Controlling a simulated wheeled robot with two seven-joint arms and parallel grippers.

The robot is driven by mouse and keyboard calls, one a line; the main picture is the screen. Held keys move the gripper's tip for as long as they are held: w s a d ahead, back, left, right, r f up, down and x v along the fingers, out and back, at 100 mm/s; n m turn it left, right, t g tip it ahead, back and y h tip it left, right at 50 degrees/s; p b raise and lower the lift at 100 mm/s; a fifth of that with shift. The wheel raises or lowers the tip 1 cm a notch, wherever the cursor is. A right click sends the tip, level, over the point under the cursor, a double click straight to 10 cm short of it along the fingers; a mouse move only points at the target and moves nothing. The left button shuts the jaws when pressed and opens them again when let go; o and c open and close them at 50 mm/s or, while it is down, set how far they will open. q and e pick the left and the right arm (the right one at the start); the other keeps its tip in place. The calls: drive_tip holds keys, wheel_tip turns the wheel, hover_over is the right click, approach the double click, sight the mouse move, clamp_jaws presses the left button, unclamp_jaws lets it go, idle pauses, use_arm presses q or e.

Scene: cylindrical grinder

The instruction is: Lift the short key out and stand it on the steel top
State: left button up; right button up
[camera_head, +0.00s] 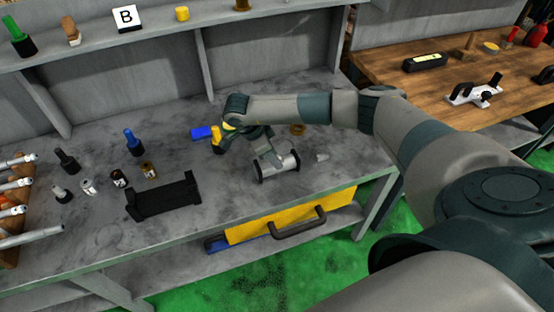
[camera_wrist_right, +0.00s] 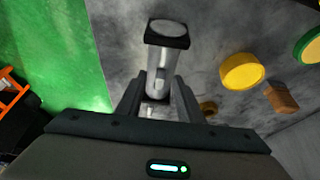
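My right gripper (camera_head: 268,153) is low over the grey steel top (camera_head: 225,188), at a silver cylinder with black end pieces (camera_head: 288,164) that lies there. In the right wrist view, the two fingers (camera_wrist_right: 159,90) are apart, one on each side of the silver cylinder (camera_wrist_right: 162,58), with its black end (camera_wrist_right: 167,32) beyond them. A pale piece shows low between the fingers. I cannot tell which piece is the short key, nor whether the fingers touch anything. My left gripper is not in view.
A small grey cone (camera_head: 322,157) stands right of the cylinder. A black cradle (camera_head: 163,197) is to its left. Blue (camera_head: 201,132) and yellow pieces stand behind. Small bottles and a rack of tools fill the left. Steel is bare between the cradle and cylinder.

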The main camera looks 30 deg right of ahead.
sight(279, 157)
clamp_jaws()
drive_tip(key=shift+s, duration=0.1)
idle(0.4)
drive_tip(key=shift+r+b, duration=0.45)
drive_tip(key=shift+b, duration=0.1)
wheel_tip(279, 157, up, 2)
drive_tip(key=shift+r+b, duration=0.2)
drive_tip(key=shift+b, duration=0.55)
drive_tip(key=s+d+r+b, duration=0.2)
drive_tip(key=s+r, duration=0.5)
drive_tip(key=s, duration=0.4)
drive_tip(key=shift+s+d+r+b, duration=0.15)
drive_tip(key=shift+r+b, duration=0.25)
drive_tip(key=shift+b, duration=0.45)
